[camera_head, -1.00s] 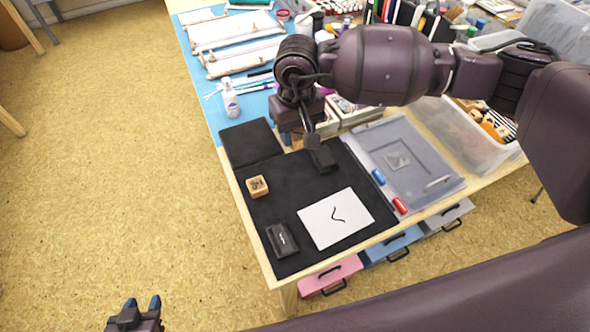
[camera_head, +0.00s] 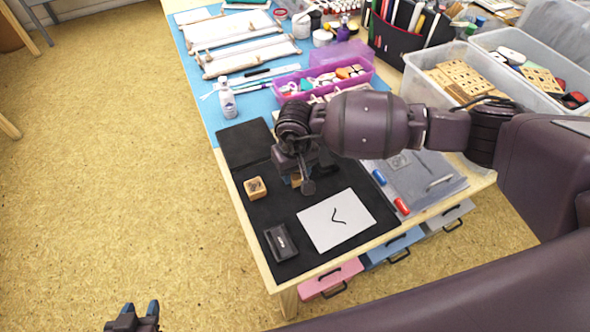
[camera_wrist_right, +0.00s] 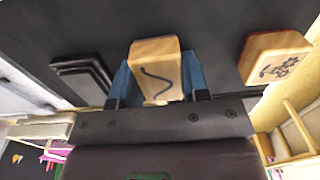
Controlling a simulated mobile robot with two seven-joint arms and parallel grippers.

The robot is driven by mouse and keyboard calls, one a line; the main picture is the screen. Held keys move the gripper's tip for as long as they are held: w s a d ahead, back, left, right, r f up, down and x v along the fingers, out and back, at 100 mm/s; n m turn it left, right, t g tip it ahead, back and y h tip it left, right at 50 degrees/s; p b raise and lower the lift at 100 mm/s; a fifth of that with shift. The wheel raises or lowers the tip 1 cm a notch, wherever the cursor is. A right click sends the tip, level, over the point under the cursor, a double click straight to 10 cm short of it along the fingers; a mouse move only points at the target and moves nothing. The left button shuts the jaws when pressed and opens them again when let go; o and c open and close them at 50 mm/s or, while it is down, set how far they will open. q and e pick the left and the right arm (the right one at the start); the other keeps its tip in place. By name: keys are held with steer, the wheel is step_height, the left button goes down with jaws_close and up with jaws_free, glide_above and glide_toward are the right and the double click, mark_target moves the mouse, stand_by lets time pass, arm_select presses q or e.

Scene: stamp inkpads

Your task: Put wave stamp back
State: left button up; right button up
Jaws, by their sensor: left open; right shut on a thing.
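My right gripper (camera_head: 297,180) is shut on the wave stamp. The wooden stamp (camera_wrist_right: 154,68) sits between the blue fingers in the right wrist view, and its wave mark faces the camera. In the head view it is mostly hidden by the gripper, above the black mat (camera_head: 238,143). A wooden flower stamp (camera_head: 255,188) stands on the mat to the left; it also shows in the right wrist view (camera_wrist_right: 272,60). My left gripper (camera_head: 133,316) is open and empty, low at the left over the floor.
A white card (camera_head: 335,219) with a drawn wave line lies on the mat. A clear case (camera_head: 440,182) with a blue and a red marker is at right. A purple box (camera_head: 290,83) stands behind.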

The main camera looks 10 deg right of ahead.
steer(key=shift+f, duration=0.15)
steer(key=shift+f, duration=0.15)
steer(key=o, duration=0.8)
steer(key=shift+r, duration=0.4)
step_height(320, 180, up, 12)
steer(key=p, duration=0.1)
steer(key=shift+f, duration=0.15)
